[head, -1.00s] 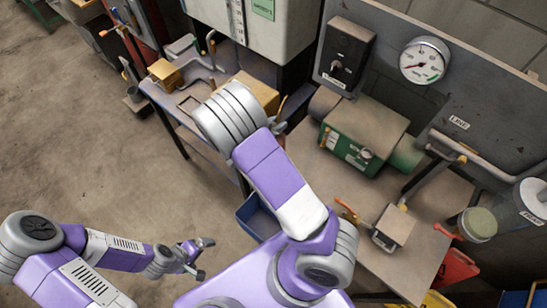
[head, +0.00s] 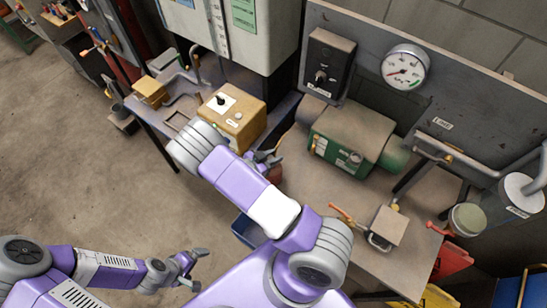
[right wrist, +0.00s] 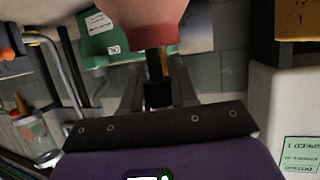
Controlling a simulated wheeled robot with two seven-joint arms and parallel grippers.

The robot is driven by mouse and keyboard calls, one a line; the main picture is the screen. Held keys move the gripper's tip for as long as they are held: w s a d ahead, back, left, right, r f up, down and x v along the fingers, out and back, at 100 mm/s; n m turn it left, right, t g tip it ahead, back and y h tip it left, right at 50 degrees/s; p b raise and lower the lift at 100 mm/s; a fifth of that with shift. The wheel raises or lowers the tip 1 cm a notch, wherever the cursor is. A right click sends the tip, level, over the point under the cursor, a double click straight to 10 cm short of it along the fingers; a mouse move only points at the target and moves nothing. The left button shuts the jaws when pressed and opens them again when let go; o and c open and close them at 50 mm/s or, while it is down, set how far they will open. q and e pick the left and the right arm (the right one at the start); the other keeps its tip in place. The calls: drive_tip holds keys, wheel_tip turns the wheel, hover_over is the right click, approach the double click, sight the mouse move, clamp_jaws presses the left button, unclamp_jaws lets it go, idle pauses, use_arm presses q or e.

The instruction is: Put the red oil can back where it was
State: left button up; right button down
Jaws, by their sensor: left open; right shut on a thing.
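My right gripper (head: 266,158) is shut on the red oil can (head: 274,174), mostly hidden by my forearm in the head view. In the right wrist view the can is a pinkish-red body (right wrist: 150,22), cut off by the top edge, with a dark stem between the fingers of my right gripper (right wrist: 157,88). It is held in the air near the gap between the yellow-brown box and the green machine. My left gripper (head: 190,270) is open and empty, low over the floor side, away from the bench.
The bench top (head: 310,190) has bare room in front of the green machine (head: 348,138). The yellow-brown box (head: 235,115) stands left of it. A small block with an orange-handled clamp (head: 386,226) sits at the right. A blue bin (head: 246,230) is below the bench edge.

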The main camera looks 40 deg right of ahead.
drive_tip(key=shift+f, duration=0.45)
drive_tip(key=c, duration=0.9)
unclamp_jaws()
drive_tip(key=shift+f, duration=0.1)
